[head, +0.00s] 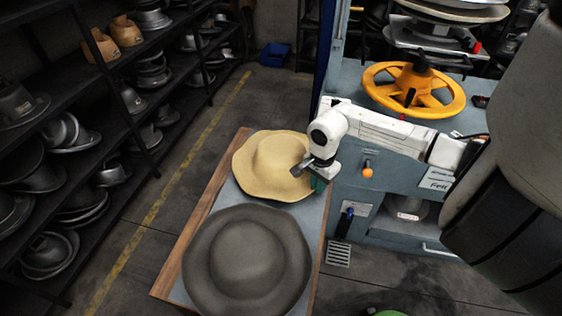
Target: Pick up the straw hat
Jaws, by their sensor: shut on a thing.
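The straw hat (268,165) is pale yellow with a wide brim. It is at the far end of a narrow table (208,205) in the head view. My gripper (303,170) is at the right side of its brim and is shut on it. The fingertips are small and partly hidden by the wrist. I cannot tell whether the hat touches the table or is slightly raised.
A dark grey felt hat (247,262) lies on the near part of the table, close to the straw hat. A blue-grey press with a yellow handwheel (414,88) stands to the right. Shelves of metal hat moulds (65,132) line the left. The floor between shelves and table is clear.

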